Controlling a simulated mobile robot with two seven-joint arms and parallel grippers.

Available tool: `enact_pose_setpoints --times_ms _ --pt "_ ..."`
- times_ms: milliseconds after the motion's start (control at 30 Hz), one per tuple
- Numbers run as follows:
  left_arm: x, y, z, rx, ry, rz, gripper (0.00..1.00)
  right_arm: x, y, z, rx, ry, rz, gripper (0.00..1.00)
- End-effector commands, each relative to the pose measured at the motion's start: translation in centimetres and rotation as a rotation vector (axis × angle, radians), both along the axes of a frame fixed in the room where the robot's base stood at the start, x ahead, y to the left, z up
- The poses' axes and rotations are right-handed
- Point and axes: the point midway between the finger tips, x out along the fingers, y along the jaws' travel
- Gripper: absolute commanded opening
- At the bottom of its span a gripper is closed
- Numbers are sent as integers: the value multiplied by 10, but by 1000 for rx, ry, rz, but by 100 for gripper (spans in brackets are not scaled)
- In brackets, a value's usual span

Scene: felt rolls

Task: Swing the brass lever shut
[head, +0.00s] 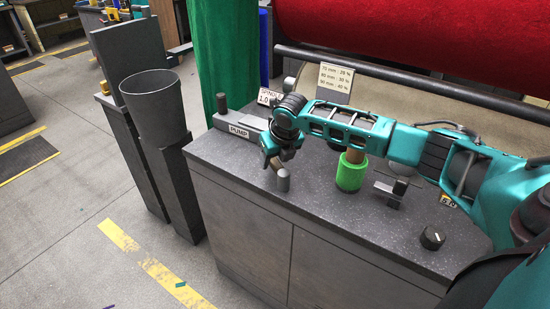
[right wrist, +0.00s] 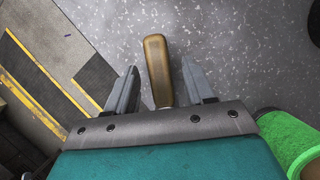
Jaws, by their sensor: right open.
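The brass lever (right wrist: 157,68) shows in the right wrist view as a rounded brass-coloured handle over the speckled grey counter. It lies between the two spread fingers of my right gripper (right wrist: 160,80), with a gap visible on each side. Its base is hidden behind the gripper body. In the head view my right gripper (head: 276,166) is low over the counter's left part, near the PUMP label, and I cannot make out the lever there. My left gripper is not in view.
A green roll (head: 350,172) stands on the counter (head: 335,210) beneath my right forearm. A black knob (head: 432,238) sits at the counter's front right. A grey bin (head: 153,105) stands left of the counter. A large red roll (head: 420,35) spans the back.

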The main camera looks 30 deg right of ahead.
Motion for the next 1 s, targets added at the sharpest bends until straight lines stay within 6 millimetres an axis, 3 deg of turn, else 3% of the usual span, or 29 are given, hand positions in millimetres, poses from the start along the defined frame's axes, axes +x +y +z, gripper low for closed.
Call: enact_pose_setpoints --times_ms 167,733,1000 --pt "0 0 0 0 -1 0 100 0 0 0 0 0 0 53" --pt "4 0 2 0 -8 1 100 0 0 0 1 0 0 0" --pt "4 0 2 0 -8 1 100 0 0 1 0 0 0 0"
